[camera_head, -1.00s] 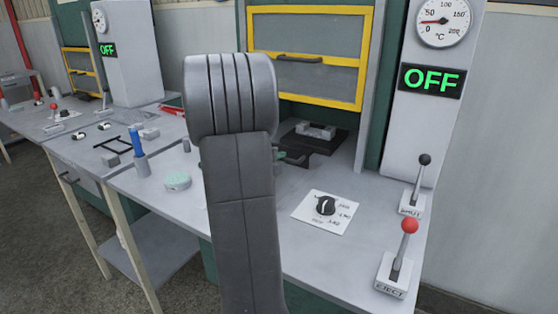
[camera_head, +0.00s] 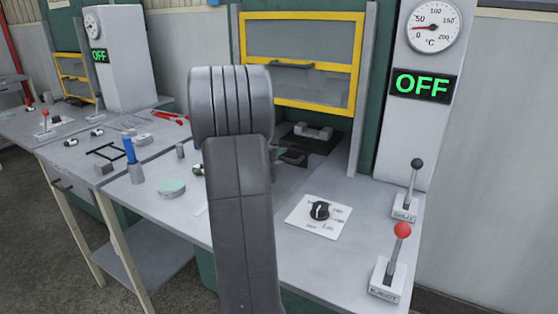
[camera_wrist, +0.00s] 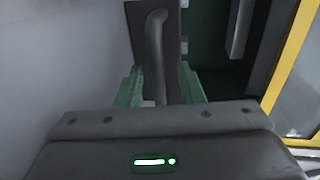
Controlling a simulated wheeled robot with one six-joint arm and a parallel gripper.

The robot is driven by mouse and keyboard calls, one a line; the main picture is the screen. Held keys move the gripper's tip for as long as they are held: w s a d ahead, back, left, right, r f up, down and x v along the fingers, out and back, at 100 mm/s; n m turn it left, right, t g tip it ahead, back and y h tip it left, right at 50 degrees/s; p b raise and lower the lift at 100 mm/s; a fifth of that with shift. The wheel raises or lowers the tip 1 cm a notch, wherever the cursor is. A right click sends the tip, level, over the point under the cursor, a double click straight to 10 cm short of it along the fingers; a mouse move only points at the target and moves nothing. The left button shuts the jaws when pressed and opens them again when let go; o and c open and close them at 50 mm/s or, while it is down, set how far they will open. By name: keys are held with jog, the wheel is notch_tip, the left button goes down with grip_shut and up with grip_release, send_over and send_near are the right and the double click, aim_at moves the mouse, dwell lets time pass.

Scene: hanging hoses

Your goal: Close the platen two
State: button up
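The press stands in the head view with its yellow-framed guard (camera_head: 300,92) raised. Below it a dark platen (camera_head: 322,143) with a grey metal block on it shows in the opening. A dark handle (camera_head: 293,157) sticks out at its front. In the wrist view a dark slab carries a curved handle (camera_wrist: 156,50) that runs down toward my gripper (camera_wrist: 160,90). Green fingers stand apart on either side of the handle, with no clear contact. My arm hides most of my gripper in the head view, and the wrist housing hides the fingers' lower part.
A dial plate (camera_head: 319,213), a black-knob lever (camera_head: 412,188) and a red-knob lever (camera_head: 393,262) are on the bench at right. A gauge (camera_head: 433,28) sits above an OFF display (camera_head: 422,85). A blue-handled tool (camera_head: 131,155) and a pale green disc (camera_head: 172,187) lie left.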

jog(key=shift+s+a, duration=0.1)
jog(key=v, duration=1.3)
jog(key=shift+s+a+p, duration=0.15)
jog(key=shift+s+p, duration=0.15)
jog(key=shift+p, duration=0.05)
jog(key=shift+w, duration=0.1)
jog(key=x, duration=1.3)
jog(key=shift+w+d+f+b, duration=0.1)
jog(key=shift+w+d+b, duration=0.15)
jog(key=shift+b, duration=0.15)
jog(key=shift+f+v, duration=0.25)
jog(key=shift+v, duration=1)
jog(key=shift+a+r, duration=0.1)
